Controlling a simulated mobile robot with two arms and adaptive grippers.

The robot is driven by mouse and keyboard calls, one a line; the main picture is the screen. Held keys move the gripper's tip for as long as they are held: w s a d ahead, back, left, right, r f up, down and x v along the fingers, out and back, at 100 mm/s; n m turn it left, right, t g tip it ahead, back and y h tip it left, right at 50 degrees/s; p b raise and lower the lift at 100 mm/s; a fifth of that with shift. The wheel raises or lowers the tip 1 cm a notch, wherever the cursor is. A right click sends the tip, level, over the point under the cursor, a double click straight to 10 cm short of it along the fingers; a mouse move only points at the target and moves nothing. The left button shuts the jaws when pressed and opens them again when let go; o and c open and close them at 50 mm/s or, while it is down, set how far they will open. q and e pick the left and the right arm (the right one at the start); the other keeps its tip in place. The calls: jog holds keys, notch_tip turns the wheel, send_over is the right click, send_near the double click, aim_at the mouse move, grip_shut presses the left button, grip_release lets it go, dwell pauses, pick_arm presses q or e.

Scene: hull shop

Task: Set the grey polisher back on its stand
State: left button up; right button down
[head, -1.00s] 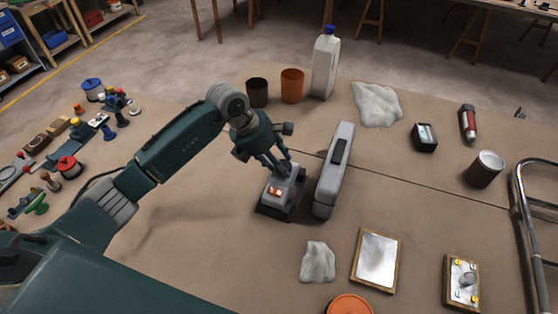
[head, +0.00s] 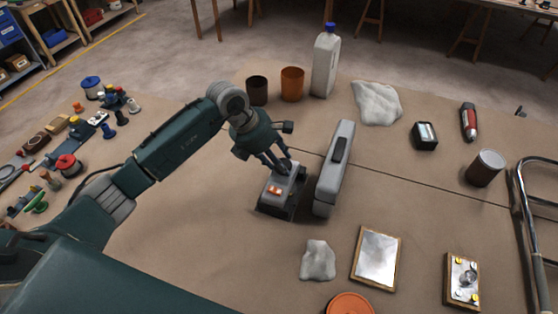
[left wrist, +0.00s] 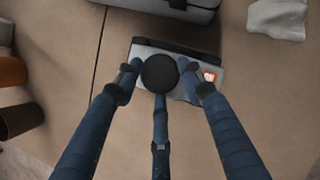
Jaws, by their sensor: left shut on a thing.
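The grey polisher (head: 284,186), a small block with an orange-lit patch and a round black knob, stands mid-table in the head view. In the left wrist view the polisher (left wrist: 205,88) lies under the knob (left wrist: 160,73). My left gripper (head: 284,168) reaches down from above, its fingers shut around the knob. A dark flat base (head: 296,207) shows under and beside the polisher; it looks like the stand. I cannot tell whether the polisher rests fully on it or sits slightly above. My right gripper is not in view.
A long grey case (head: 334,170) with a black handle stands close to the polisher's right. A crumpled white cloth (head: 318,261) and a framed plate (head: 376,258) lie nearer. Cups and a white jug (head: 325,62) stand behind.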

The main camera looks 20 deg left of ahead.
pick_arm(q)
jog(key=shift+r, duration=0.15)
dwell(0.4)
jog(key=shift+f+b, duration=0.6)
jog(key=shift+b, duration=0.15)
jog(key=o, duration=0.9)
jog(key=shift+s+f, duration=0.1)
jog(key=shift+s, duration=0.05)
jog(key=shift+a+r+p, duration=0.2)
jog(key=shift+r+p, duration=0.3)
jog(key=shift+r, duration=0.1)
jog(key=shift+p+v, duration=1.25)
jog(key=shift+v, duration=1.1)
jog(key=shift+p+v, duration=1.2)
jog(key=shift+v, duration=1.4)
jog(key=shift+s+f, duration=0.1)
jog(key=shift+s, duration=0.05)
